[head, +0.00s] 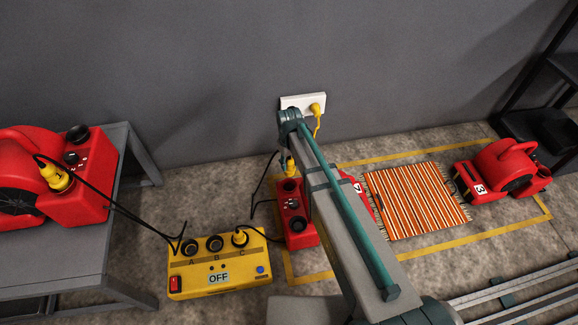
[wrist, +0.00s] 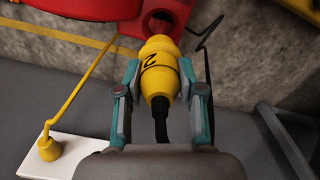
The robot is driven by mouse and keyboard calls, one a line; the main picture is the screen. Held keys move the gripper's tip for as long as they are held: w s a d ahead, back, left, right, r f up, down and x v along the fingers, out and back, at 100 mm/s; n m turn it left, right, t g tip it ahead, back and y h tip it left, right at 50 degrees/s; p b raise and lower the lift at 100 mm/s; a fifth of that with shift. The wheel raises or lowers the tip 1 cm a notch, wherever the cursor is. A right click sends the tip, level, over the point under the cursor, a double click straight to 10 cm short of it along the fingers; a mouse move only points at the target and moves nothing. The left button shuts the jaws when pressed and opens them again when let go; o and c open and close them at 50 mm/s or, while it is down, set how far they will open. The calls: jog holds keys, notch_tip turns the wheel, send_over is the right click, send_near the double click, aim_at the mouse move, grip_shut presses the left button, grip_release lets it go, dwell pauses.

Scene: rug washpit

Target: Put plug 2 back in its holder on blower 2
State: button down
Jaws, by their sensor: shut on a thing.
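Plug 2 is yellow with a black "2" on its body (wrist: 160,72) and a black cable end toward me. My gripper (wrist: 158,85) is shut on it, one finger on each side. In the wrist view the plug's front is at the dark round opening of the red holder (wrist: 178,14); I cannot tell how far it is inside. In the head view blower 2 (head: 297,226) is red and stands on the floor, partly hidden by my arm. A little of the yellow plug (head: 291,166) shows above it; my gripper is mostly hidden there.
A yellow box (head: 218,283) with sockets A, B, C and an "OFF" display stands left of blower 2. A red blower (head: 85,190) sits on a grey table (head: 120,262). A white wall outlet (head: 296,101), a striped rug (head: 412,200) and blower 3 (head: 502,168) are nearby. Black cables loop around.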

aim_at(289, 174)
jog(key=shift+f+b, duration=3.1)
jog(key=shift+f, duration=0.7)
jog(key=shift+r, duration=0.25)
jog(key=shift+p, duration=0.95)
jog(key=shift+f, duration=1.75)
jog(key=c, duration=0.6)
grip_release()
jog(key=shift+c, duration=0.2)
notch_tip(289, 174, up, 12)
